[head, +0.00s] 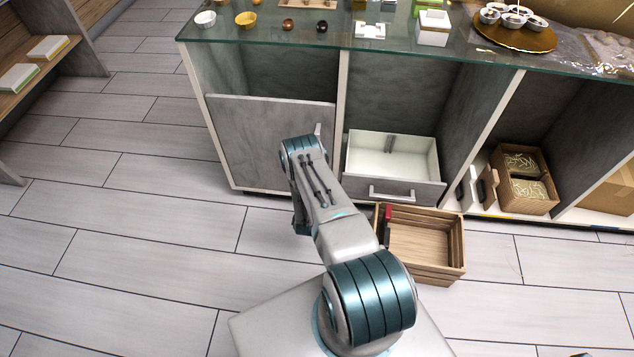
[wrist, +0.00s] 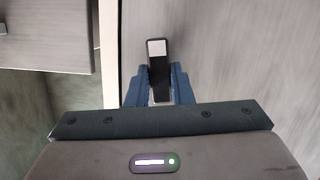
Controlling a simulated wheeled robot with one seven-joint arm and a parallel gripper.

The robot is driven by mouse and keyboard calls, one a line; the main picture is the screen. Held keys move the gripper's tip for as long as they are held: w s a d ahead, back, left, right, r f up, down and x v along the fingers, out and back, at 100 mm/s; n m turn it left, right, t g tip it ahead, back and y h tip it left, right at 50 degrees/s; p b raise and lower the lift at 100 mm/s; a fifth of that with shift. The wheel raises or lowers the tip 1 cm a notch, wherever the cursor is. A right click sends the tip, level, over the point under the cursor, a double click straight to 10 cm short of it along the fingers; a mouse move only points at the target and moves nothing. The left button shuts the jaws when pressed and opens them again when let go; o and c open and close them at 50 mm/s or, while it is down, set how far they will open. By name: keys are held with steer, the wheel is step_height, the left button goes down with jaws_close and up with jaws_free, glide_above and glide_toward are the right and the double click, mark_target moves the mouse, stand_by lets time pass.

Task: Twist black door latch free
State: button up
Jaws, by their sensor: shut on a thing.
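The black door latch (wrist: 158,72) shows in the wrist view, with a pale square on its upper end, standing against a grey door panel (wrist: 235,60). My gripper (wrist: 158,88) is shut on the latch, with a blue finger on each side of it. My fingers and the latch are hidden there.
An open white drawer (head: 417,187) sticks out right of the door. A wooden crate (head: 455,245) lies on the floor below it, close to my arm. The glass counter top (head: 340,36) holds bowls and small boxes. The floor at left is clear.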

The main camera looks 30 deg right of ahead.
steer(key=shift+m, duration=0.6)
stand_by(0.3)
steer(key=o, duration=0.7)
steer(key=shift+o, duration=0.2)
steer(key=shift+s, duration=0.1)
